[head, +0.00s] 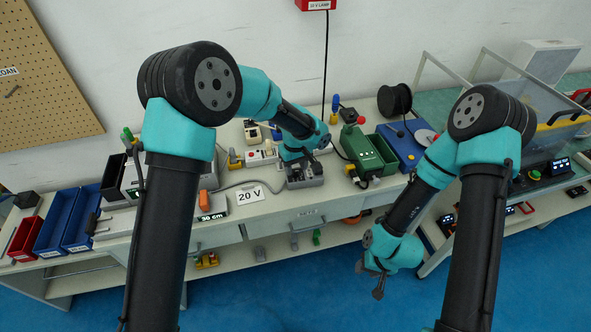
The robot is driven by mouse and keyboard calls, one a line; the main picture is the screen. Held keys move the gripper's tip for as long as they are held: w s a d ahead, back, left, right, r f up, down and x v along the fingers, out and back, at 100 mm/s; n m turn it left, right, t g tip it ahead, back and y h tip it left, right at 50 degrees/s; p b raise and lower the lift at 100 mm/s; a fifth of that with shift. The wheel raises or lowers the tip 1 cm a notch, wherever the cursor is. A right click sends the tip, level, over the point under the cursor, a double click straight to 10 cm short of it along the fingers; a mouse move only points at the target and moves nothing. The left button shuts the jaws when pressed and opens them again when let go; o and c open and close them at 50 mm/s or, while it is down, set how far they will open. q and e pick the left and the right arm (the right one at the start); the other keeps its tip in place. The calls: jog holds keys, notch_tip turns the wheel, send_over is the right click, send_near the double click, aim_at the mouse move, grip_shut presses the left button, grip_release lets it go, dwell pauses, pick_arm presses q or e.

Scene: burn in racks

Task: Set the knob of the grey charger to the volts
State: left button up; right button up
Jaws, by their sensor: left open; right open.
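The grey charger (305,179) is a small grey box on the bench near its front edge, in the middle of the head view. My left gripper (298,163) is right over the charger, pointing down, with its jaws open. The gripper covers the charger's top, so the knob is hidden, and I cannot tell whether the fingers touch it. A white card reading "20 V" (249,195) stands on the bench left of the charger. My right gripper (378,280) hangs open and empty in front of the bench, over the blue floor.
A green machine (368,149) stands right of the charger, with a blue box (402,148) and a black spool (394,100) beyond. A cable lies behind the card. A shelf runs below the bench.

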pick_arm(q)
jog(key=shift+f, duration=0.95)
grip_shut()
